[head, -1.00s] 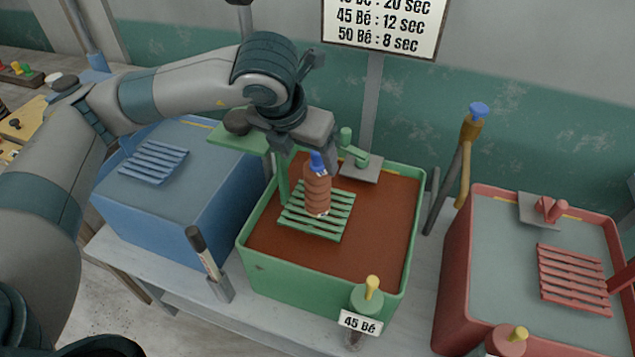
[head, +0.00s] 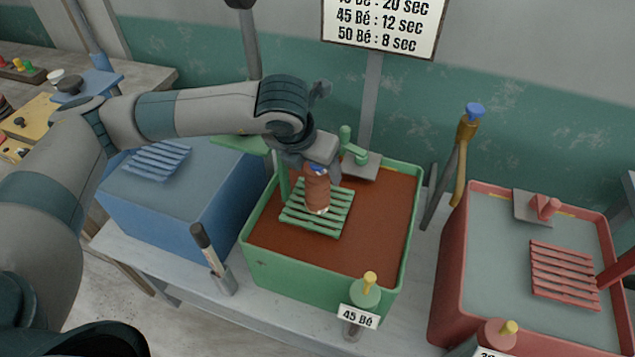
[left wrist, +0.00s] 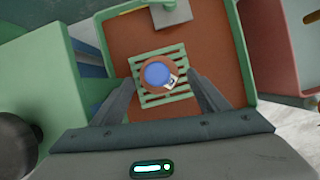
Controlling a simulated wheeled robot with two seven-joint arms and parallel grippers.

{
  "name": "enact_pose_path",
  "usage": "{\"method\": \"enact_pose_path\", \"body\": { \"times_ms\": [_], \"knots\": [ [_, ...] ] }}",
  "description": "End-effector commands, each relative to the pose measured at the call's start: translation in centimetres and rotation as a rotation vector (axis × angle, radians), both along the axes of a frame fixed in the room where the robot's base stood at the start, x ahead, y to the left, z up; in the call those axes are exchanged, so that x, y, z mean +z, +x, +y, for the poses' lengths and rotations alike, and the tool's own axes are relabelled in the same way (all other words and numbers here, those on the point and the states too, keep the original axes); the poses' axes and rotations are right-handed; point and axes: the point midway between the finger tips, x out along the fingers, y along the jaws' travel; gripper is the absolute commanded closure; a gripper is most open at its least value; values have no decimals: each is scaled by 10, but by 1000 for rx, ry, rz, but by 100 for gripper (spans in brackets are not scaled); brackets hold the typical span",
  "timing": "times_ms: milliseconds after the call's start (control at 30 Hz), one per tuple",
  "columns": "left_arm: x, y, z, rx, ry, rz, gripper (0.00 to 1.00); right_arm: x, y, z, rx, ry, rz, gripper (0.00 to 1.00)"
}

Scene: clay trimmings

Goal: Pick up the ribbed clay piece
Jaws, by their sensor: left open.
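The ribbed clay piece (head: 317,192) is reddish brown and stands upright on a green slatted rack (head: 333,218) in the green tub (head: 262,278). In the left wrist view the clay piece (left wrist: 159,76) is seen from above, with a blue top and a small white tag. My left gripper (left wrist: 160,98) is open, its two fingers on either side of the clay piece with gaps. In the head view the left gripper (head: 318,168) is right above the piece and hides part of its top. My right gripper is not in view.
The tub holds reddish-brown liquid. A blue tub (head: 160,225) stands to the left and a red tub (head: 455,260) to the right. A green post with an arm (head: 284,178) rises near the gripper. A brush (head: 208,245) stands in front.

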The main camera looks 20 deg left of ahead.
Motion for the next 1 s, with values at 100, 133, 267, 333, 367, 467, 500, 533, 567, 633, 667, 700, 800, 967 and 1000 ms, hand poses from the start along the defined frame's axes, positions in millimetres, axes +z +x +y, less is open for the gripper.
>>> {"method": "enact_pose_path", "body": {
  "times_ms": [100, 133, 267, 333, 367, 467, 500, 533, 567, 633, 667, 700, 800, 967, 1000],
  "knots": [
    [-6, 6, -1, 0, 1, 3, 32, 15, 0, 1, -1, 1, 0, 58],
    [-9, 7, -1, 1, 2, 3, 32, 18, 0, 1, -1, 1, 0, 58],
    [-24, 13, -2, 2, 2, 3, 32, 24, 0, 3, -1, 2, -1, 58],
    [-29, 15, -2, 1, 2, 2, 32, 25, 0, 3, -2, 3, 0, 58],
    [-31, 16, -2, 0, 1, 1, 32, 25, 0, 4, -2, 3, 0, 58],
    [-33, 16, -3, -1, 1, 0, 32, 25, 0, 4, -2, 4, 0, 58],
    [-33, 16, -3, -1, 1, 0, 32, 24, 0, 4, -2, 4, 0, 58],
    [-33, 16, -3, -1, 1, 0, 32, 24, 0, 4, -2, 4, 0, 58],
    [-33, 16, -3, -1, 1, 0, 32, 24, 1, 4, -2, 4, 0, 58],
    [-33, 16, -3, -1, 1, 0, 32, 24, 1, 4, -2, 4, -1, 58],
    [-33, 16, -3, -1, 1, 0, 32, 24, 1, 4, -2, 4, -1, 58],
    [-33, 16, -3, 0, 1, 0, 32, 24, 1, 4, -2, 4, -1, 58],
    [-33, 16, -3, 0, 1, 0, 32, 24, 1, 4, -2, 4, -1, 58],
    [-33, 16, -3, 0, 1, 0, 58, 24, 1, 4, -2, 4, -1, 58],
    [-33, 16, -3, 0, 1, 0, 68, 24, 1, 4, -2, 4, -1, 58]
  ]
}}
